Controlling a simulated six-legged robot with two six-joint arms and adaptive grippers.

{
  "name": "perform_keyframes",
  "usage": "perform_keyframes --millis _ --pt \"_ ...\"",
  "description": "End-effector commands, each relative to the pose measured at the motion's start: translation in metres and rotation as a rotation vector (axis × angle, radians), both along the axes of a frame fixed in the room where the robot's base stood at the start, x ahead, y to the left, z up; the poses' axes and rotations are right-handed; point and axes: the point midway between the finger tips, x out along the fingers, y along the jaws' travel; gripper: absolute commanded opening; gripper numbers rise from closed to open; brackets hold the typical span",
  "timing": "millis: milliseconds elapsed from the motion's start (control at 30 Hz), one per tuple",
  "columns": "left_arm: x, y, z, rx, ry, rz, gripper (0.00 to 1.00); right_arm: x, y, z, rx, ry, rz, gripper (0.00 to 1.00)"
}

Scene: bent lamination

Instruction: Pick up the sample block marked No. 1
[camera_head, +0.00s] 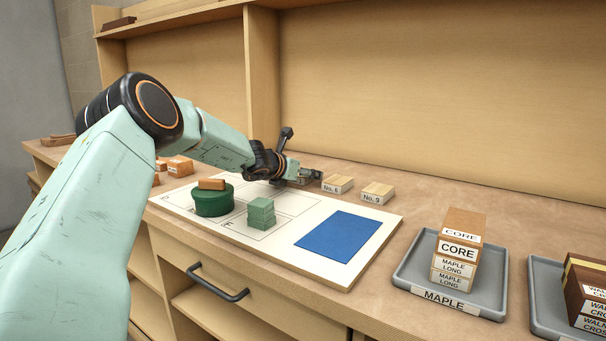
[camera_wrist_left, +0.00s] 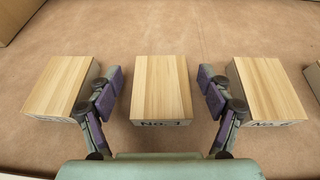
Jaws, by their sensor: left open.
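The sample block marked No. 1 (camera_wrist_left: 161,88) lies flat on the bench in the middle of the left wrist view, its label on the near face. My left gripper (camera_wrist_left: 160,88) is open, with one purple-padded finger on each side of the block and a gap on both sides. In the head view my left gripper (camera_head: 310,174) is low over the back of the bench, left of the No. 6 or similar block (camera_head: 338,183); the No. 1 block is hidden there. My right gripper is not in view.
Neighbouring wooden blocks stand close outside the left finger (camera_wrist_left: 60,86) and right finger (camera_wrist_left: 266,90). A No. 9 block (camera_head: 378,192) sits farther right.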

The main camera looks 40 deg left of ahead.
Motion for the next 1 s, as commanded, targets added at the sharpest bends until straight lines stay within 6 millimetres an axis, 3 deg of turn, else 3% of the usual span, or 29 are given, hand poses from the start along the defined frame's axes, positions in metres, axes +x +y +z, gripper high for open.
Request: perform_keyframes --millis 233,900,1000 --pt "0.0012 -0.0002 -0.0006 0.0 0.0 0.0 0.79 0.0002 0.0 -0.0001 0.0 0.0 0.0 0.4" --pt "0.001 -0.0001 -0.0003 0.0 0.0 0.0 0.22 0.0002 0.0 -0.0001 0.0 0.0 0.0 0.4" --pt "0.0011 0.0 0.0001 0.0 -0.001 0.0 0.2 0.0001 0.0 -0.0001 0.0 0.0 0.0 0.4"
